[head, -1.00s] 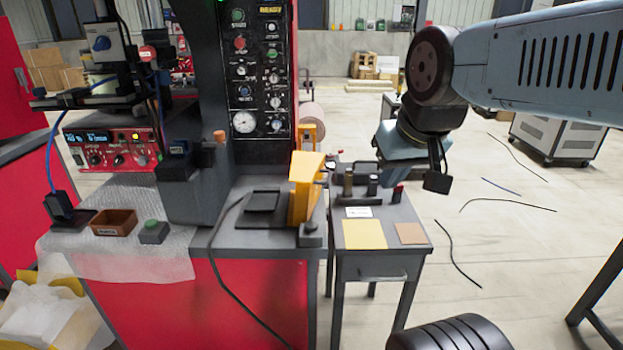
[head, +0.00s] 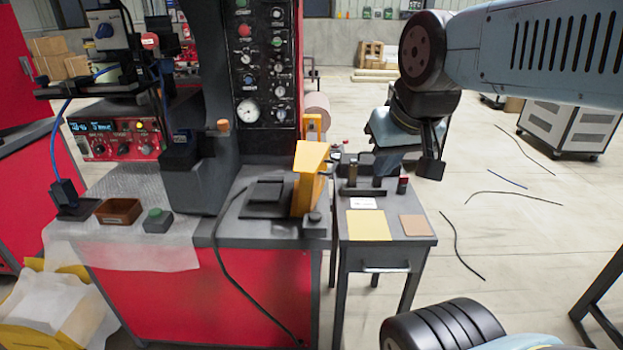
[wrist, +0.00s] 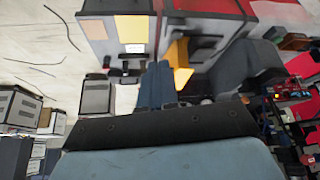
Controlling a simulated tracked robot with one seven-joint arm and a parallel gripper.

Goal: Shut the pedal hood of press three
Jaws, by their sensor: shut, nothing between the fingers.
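The press (head: 270,80) has a dark column with dials and a red base. A yellow flap (head: 308,182), which looks like the pedal hood, stands upright on its bench, beside a black square pad (head: 266,195). Whether this is press three I cannot read. The flap also shows in the wrist view (wrist: 180,62). My gripper (head: 386,164) is right of the flap, around the small side table's back, apart from the flap in the picture. In the wrist view its blue fingers (wrist: 156,66) are together and empty, left of the flap.
The side table (head: 385,255) holds yellow and tan sheets and small dark fixtures. A brown tray (head: 119,211) and a green button box (head: 157,220) sit on the bench's left. A cable hangs down its front. The floor on the right is mostly clear, with loose cables and a grey cabinet (head: 570,130).

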